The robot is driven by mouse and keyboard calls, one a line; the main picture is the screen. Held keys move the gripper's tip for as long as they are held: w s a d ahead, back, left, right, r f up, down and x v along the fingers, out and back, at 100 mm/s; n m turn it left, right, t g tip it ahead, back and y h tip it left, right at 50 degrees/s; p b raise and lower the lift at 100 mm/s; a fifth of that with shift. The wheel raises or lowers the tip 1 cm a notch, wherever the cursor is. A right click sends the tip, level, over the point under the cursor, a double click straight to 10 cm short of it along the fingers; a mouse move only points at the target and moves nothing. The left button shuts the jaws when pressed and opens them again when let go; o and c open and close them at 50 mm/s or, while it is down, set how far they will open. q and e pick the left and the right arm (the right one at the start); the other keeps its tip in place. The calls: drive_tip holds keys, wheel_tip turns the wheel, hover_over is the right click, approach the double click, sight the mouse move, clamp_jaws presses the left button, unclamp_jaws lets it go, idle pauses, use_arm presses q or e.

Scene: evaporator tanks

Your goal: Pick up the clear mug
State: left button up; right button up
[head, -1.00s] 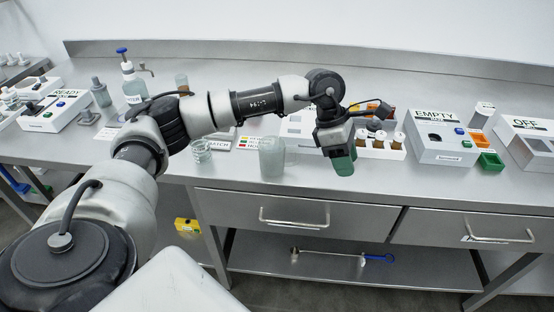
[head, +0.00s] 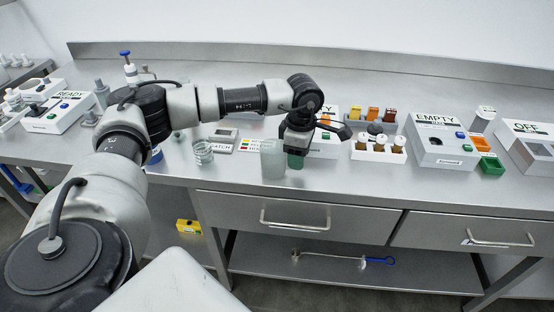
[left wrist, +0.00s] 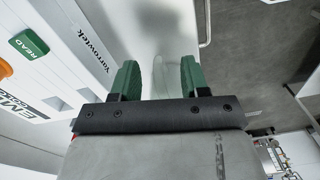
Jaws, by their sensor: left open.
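The clear mug (head: 271,160) is a pale, frosted see-through cup standing upright near the front edge of the steel counter. My left gripper (head: 295,160) is just to the right of the mug in the head view, low over the counter, with green fingertips. In the left wrist view the two green fingers (left wrist: 155,78) are apart. A faint, see-through shape that looks like the mug (left wrist: 170,68) shows between and beyond them. I cannot tell whether the fingers touch it. My right gripper is not in view.
A coiled clear glass piece (head: 203,153) stands left of the mug. A white rack of brown bottles (head: 378,150) and the white EMPTY box (head: 440,148) stand to the right. The counter's front strip right of the gripper is clear. A drawer handle (head: 295,222) juts out below.

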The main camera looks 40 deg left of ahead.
use_arm(q)
drive_tip(key=shift+f, duration=1.25)
clamp_jaws()
drive_tip(key=shift+r, duration=0.15)
